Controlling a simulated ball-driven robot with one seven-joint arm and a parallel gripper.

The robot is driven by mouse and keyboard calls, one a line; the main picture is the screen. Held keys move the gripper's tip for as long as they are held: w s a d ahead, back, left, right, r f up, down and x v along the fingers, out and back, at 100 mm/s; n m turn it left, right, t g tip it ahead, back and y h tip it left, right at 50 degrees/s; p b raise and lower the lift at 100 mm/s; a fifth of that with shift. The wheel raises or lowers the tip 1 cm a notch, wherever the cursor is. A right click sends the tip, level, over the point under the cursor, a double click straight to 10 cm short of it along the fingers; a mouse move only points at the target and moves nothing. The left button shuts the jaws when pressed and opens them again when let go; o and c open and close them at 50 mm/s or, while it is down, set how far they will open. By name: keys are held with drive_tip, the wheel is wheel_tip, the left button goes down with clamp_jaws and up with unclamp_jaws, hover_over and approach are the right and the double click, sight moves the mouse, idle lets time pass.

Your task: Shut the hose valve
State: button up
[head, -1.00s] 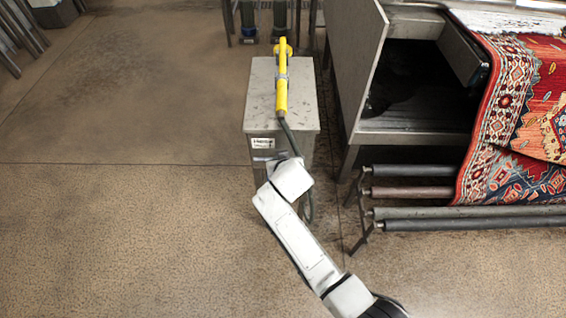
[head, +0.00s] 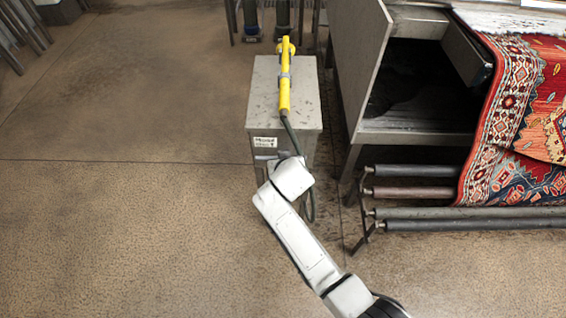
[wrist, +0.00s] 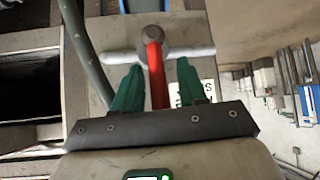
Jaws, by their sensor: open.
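The hose valve has a red lever (wrist: 155,85) and a pale horizontal pipe (wrist: 195,51) in the wrist view. The lever runs from a round hub on the pipe down the picture, crosswise to the pipe. My gripper (wrist: 158,67) is open, with one green finger on each side of the lever. Small gaps show between lever and fingers; I cannot tell how deep the lever sits. In the head view my arm hides the lever and gripper; a bit of grey pipe (head: 264,157) shows at the front of the steel box (head: 262,105).
A yellow spray wand (head: 285,75) lies on the box. Its dark hose (head: 293,135) hangs down behind my arm and passes left of the valve in the wrist view (wrist: 87,50). Rollers (head: 420,171) and a patterned rug (head: 510,110) are at the right. The left floor is clear.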

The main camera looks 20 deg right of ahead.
drive_tip(key=p+v, duration=0.1)
drive_tip(key=v, duration=0.9)
drive_tip(key=shift+s+r, duration=0.2)
drive_tip(key=shift+r, duration=0.05)
drive_tip(key=shift+a, duration=0.1)
drive_tip(key=p+v, duration=0.8)
drive_tip(key=v, duration=0.1)
drive_tip(key=s+d+g, duration=0.2)
drive_tip(key=s+d, duration=0.3)
drive_tip(key=s, duration=0.3)
drive_tip(key=s+d+g, duration=0.3)
drive_tip(key=s+d, duration=0.2)
drive_tip(key=s, duration=0.4)
drive_tip(key=s+d+f+g+y, duration=0.1)
drive_tip(key=s+d+g, duration=0.2)
drive_tip(key=s, duration=0.6)
drive_tip(key=shift+d+n, duration=0.3)
drive_tip(key=shift+d, duration=0.6)
